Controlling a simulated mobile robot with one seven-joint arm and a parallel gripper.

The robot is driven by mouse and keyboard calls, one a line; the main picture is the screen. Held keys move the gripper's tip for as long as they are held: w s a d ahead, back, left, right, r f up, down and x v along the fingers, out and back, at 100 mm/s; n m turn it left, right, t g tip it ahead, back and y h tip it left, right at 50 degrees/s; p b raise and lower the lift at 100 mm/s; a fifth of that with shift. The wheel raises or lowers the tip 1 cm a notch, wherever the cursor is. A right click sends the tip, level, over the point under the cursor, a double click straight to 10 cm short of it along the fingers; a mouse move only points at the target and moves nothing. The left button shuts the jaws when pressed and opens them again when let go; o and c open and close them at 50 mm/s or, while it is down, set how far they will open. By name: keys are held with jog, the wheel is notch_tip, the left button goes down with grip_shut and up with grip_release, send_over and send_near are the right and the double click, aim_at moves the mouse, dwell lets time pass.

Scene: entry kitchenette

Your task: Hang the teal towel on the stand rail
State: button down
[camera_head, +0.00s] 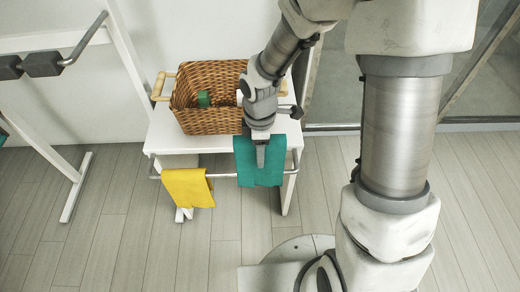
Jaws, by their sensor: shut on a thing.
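The teal towel (246,172) hangs down at the right part of the metal stand rail (223,175), on the front of a white stand (180,137). My gripper (261,157) is at the towel's upper middle and is shut on it. The towel hides the rail behind it, so I cannot tell whether the cloth is draped over the rail or only in front of it. A yellow towel (187,187) hangs over the rail further left.
A wicker basket (207,120) with wooden handles stands on the stand, with a green item (203,98) inside. A white rack (78,181) with dark blocks (42,64) stands at the left. The wooden floor (110,240) in front is mostly clear.

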jog(key=shift+f+b, duration=3.55)
jog(key=shift+f, duration=3.7)
jog(key=shift+c, duration=0.8)
grip_release()
jog(key=shift+r, duration=0.1)
notch_tip(320, 180, up, 24)
jog(key=p, duration=1.5)
jog(key=shift+r, duration=0.15)
